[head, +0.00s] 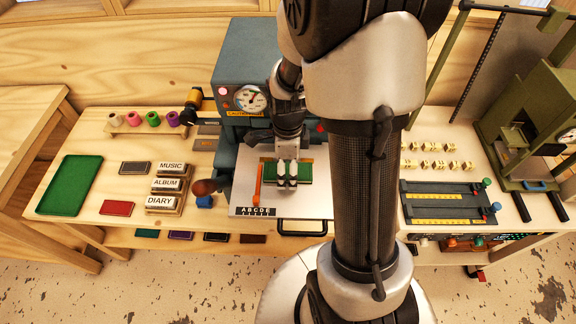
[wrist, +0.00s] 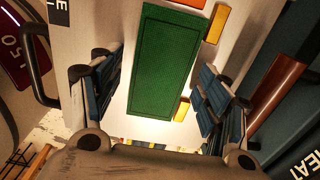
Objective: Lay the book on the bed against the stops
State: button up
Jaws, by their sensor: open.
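The green book (head: 304,173) lies flat on the white bed (head: 315,206) under my gripper. In the wrist view the book (wrist: 165,60) is a long green rectangle. Yellow stops show by its right edge, one higher up (wrist: 215,23) and one near its lower end (wrist: 183,109). The book looks very close to them; I cannot tell if it touches. My gripper (head: 287,180) is open above the book. In the wrist view its fingers (wrist: 155,80) stand apart on either side of the book, with gaps. In the head view my gripper hides the book's middle.
An orange bar (head: 258,185) stands left of the book, above the plate lettered ABCDE (head: 251,211). The grey-blue press with a gauge (head: 250,98) rises behind. A black handle (head: 302,227) is at the bed's front. Labelled blocks (head: 168,184) and a green tray (head: 70,185) are left.

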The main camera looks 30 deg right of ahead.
notch_tip(320, 180, up, 11)
jog(key=p, duration=0.2)
notch_tip(320, 180, up, 5)
jog(key=n+t, duration=0.1)
jog(key=n, duration=0.3)
send_over(288, 171)
jog(key=s+a, duration=0.1)
jog(key=a, duration=0.1)
jog(key=s+a+r+n+t, duration=0.1)
jog(key=s+a+r+n, duration=0.3)
jog(key=n, duration=0.6)
jog(key=s+a+r+n+t, duration=0.2)
jog(key=s+a+r+n, duration=0.2)
jog(key=s+n, duration=0.4)
jog(key=n, duration=0.2)
jog(key=shift+s+a+r+n+t, duration=0.15)
jog(key=shift+s+a+n+t, duration=0.15)
jog(key=shift+a+n, duration=0.1)
notch_tip(288, 171, down, 12)
jog(key=b, duration=1.1)
